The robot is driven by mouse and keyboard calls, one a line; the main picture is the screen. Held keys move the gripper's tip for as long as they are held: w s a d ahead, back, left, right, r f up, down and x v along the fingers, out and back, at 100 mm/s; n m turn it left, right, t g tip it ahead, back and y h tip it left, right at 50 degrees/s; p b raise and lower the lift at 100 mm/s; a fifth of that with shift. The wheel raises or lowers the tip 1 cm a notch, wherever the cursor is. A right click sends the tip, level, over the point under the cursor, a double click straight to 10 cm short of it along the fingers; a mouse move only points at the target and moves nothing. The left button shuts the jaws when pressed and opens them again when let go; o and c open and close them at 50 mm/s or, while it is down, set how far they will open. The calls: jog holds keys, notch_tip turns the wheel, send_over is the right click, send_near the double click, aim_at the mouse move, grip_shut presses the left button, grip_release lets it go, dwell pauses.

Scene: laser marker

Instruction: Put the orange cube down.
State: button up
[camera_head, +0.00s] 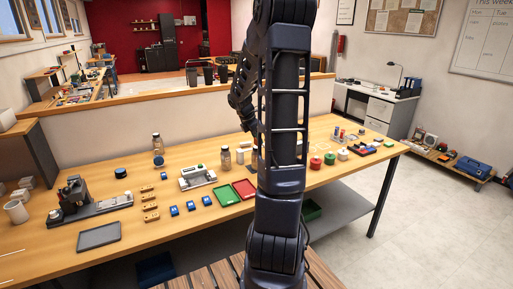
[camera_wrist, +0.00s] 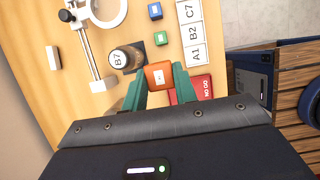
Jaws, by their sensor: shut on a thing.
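The orange cube (camera_wrist: 158,76) shows in the wrist view between the two green fingers of my gripper (camera_wrist: 159,82). The fingers are closed on its sides, and a light label with a small mark faces the camera. I cannot tell whether its underside touches anything. A red tray marked NO GO (camera_wrist: 202,88) lies just right of the right finger. In the head view, my arm hides the cube, and the gripper cannot be made out clearly.
The head view shows the green tray (camera_head: 224,195) beside the red tray (camera_head: 244,188).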

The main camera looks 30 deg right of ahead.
jog(key=shift+w+r, duration=0.2)
jog(key=shift+r, duration=0.15)
jog(key=w, duration=3.4)
notch_tip(320, 180, down, 20)
jog(key=shift+s+r, duration=0.1)
jog(key=shift+r, duration=0.1)
jog(key=shift+f, duration=0.1)
jog(key=o, duration=0.9)
jog(key=shift+o, duration=0.2)
